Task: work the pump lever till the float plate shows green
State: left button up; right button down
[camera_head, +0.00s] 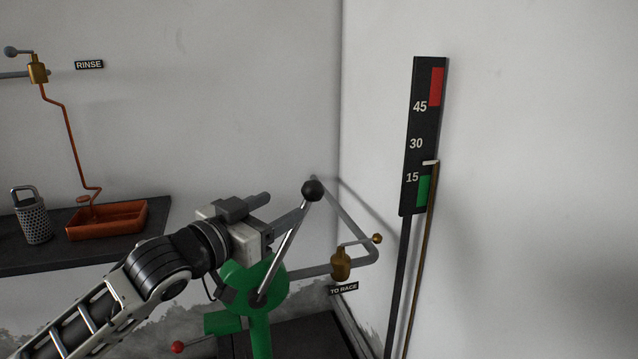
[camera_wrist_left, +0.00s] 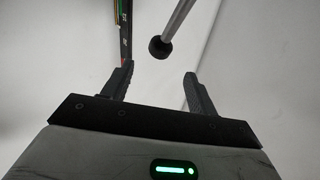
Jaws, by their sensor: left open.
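The pump lever is a steel rod (camera_head: 284,254) with a black ball knob (camera_head: 312,190), rising tilted right from a green pump body (camera_head: 258,328). My left gripper (camera_head: 280,206) is open and empty, just left of the knob. In the left wrist view, the knob (camera_wrist_left: 160,47) shows beyond the gap between the fingertips (camera_wrist_left: 158,73); I see no contact. The float plate (camera_head: 411,133) is a black board marked 45, 30 and 15, with a red patch on top and green below. Its pale pointer (camera_head: 430,162) stands slightly above the green patch. My right gripper is not in view.
A pipe with a brass valve (camera_head: 341,264) and a "TO RACE" sign (camera_head: 343,289) lies right of the lever. A dark shelf (camera_head: 20,262) at left holds an orange tray (camera_head: 108,219) and a perforated metal can (camera_head: 32,220). A red-knobbed handle (camera_head: 178,347) is low down.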

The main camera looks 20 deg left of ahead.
aim_at(319, 186)
pick_arm(q)
jog(key=p+x, duration=0.1)
jog(key=x, duration=1.1)
jog(key=shift+w+p, duration=0.15)
jog(key=shift+p, duration=0.15)
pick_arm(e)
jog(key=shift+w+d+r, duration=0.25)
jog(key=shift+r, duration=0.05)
